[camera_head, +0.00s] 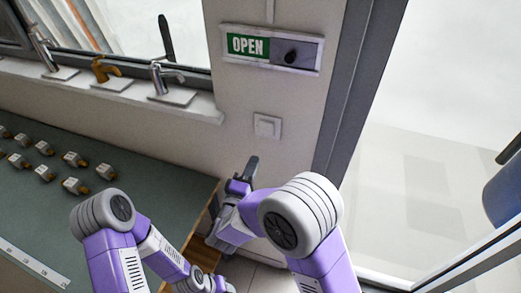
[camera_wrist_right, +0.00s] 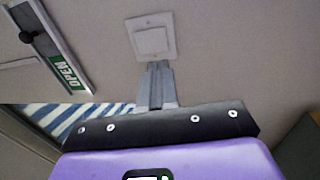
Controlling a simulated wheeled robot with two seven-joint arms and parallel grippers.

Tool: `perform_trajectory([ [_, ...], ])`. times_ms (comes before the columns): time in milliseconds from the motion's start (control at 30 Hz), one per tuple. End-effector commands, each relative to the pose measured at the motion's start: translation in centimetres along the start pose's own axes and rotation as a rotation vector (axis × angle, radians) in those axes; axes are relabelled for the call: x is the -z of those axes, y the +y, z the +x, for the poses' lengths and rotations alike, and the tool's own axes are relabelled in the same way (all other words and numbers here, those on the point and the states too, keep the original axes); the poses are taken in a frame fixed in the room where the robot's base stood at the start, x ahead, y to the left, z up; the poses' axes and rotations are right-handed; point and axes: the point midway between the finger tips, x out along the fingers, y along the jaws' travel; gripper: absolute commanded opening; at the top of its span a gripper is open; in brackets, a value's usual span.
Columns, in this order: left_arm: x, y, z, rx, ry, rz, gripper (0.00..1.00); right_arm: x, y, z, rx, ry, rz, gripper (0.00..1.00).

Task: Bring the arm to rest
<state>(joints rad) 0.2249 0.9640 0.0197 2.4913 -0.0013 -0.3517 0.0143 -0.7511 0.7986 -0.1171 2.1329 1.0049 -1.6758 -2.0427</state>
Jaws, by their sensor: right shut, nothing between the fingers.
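My right gripper (camera_head: 251,166) is shut and empty. It points up in front of the wall below a white light switch (camera_head: 267,126). In the right wrist view its grey fingers (camera_wrist_right: 157,72) lie together, with their tips just under the switch plate (camera_wrist_right: 153,38). I cannot tell from the picture whether they touch the wall. My right arm (camera_head: 300,215) reaches in from the bottom. My left arm (camera_head: 103,215) bends down at the lower left, and its gripper fingers do not show.
A green-topped table (camera_head: 130,208) with several small fittings (camera_head: 74,159) stands at the left. Taps (camera_head: 165,75) stand on the sill behind it. An OPEN sign (camera_head: 248,45) hangs above the switch. A dark door frame (camera_head: 352,85) and glass are at the right.

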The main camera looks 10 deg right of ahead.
Motion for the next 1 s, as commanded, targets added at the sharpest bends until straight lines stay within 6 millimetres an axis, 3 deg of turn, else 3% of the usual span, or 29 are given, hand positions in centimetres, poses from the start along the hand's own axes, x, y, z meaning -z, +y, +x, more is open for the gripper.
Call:
perform_trajectory([
  [100, 0.1, -0.1, 0.2, 0.0, 0.001, 0.0, 0.5, 0.1, 0.0, -2.3, 0.001, 0.004, -0.002, 0.0],
  [233, 0.0, -0.1, 0.2, 0.0, 0.001, 0.0, 0.5, 0.1, 0.0, -3.8, 0.002, 0.003, 0.0, 0.0],
  [467, 0.0, -0.1, 0.2, 0.0, 0.0, 0.0, 0.5, 0.0, -0.2, -4.5, 0.005, 0.002, 0.002, 0.0],
  [567, 0.0, -0.1, 0.3, 0.0, 0.0, 0.0, 0.5, -0.1, -1.5, -3.9, 0.039, 0.019, 0.035, 0.0],
  [667, 0.0, -0.2, 0.6, 0.0, 0.0, 0.0, 0.5, -0.4, -4.9, -2.8, 0.132, 0.056, 0.127, 0.0],
  [800, 0.1, -0.4, 1.0, 0.0, 0.0, 0.0, 0.5, -1.6, -12.3, -1.8, 0.364, 0.095, 0.337, 0.0],
  [1000, 0.1, -0.6, 1.6, 0.0, 0.0, 0.0, 0.5, -4.4, -22.8, -3.7, 0.762, 0.023, 0.655, 0.0],
])
